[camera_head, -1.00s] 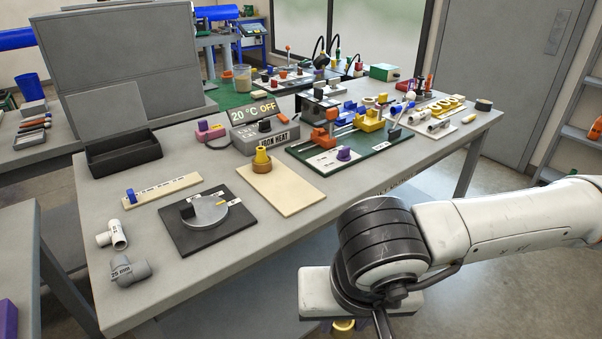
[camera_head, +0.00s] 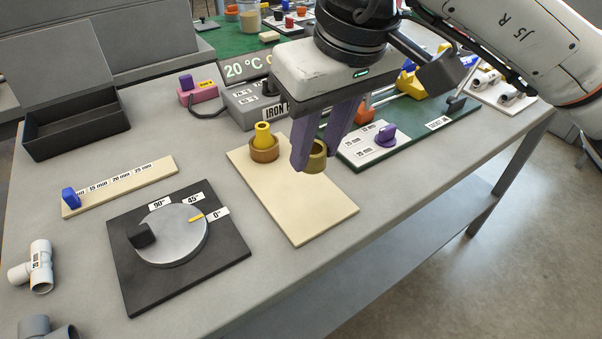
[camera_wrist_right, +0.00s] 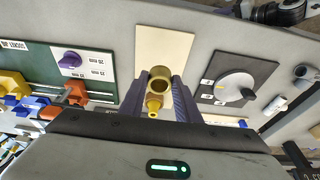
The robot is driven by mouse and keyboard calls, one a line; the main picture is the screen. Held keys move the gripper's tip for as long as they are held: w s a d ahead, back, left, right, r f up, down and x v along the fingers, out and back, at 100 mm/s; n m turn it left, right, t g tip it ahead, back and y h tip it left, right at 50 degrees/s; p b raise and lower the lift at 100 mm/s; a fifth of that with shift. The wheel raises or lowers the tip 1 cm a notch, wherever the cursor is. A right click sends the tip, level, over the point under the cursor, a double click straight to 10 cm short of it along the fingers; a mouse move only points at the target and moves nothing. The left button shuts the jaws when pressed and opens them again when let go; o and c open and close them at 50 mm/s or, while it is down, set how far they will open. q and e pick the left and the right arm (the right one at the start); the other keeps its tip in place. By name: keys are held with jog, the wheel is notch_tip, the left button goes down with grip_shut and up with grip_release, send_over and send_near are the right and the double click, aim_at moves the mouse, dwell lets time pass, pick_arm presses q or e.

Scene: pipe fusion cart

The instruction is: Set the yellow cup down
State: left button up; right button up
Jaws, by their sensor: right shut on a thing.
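My right gripper (camera_head: 318,160) is shut on the yellow cup (camera_head: 317,158), a small dull gold open cup held between the purple-grey fingertips. It hangs over the right edge of the cream board (camera_head: 310,215); I cannot tell the exact gap beneath it. On that board, left of the cup, a bright yellow stepped plug (camera_head: 263,135) stands in a brown ring (camera_head: 264,152). In the right wrist view, the cup (camera_wrist_right: 161,74) shows its round opening between the fingers (camera_wrist_right: 160,92), with the yellow plug (camera_wrist_right: 152,106) close by. My left gripper is out of view.
A black plate with a grey dial (camera_head: 172,234) lies left of the cream board. A green board with a purple knob (camera_head: 385,135) is to its right. A black tray (camera_head: 78,125) and grey heater box (camera_head: 250,105) stand behind. The cream board's front half is bare.

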aim_at(320, 156)
jog(key=f, duration=0.3)
jog(key=shift+s+f, duration=0.15)
jog(key=shift+s, duration=0.05)
jog(key=shift+s+d+b+x, duration=0.1)
jog(key=shift+s+d+x, duration=0.05)
jog(key=shift+x, duration=0.7)
jog(key=shift+s+d+b+x, duration=0.1)
jog(key=shift+s+x, duration=0.05)
jog(key=shift+x, duration=0.65)
jog(key=shift+s+d+b+x, duration=0.1)
jog(key=shift+d+x, duration=0.05)
jog(key=shift+x, duration=0.7)
jog(key=o, duration=1.1)
jog(key=shift+f, duration=0.15)
jog(key=shift+c, duration=0.2)
jog(key=shift+r+p, duration=0.35)
jog(key=v, duration=1.1)
jog(key=shift+s+r, duration=0.25)
jog(key=shift+r, duration=0.05)
jog(key=shift+d, duration=0.15)
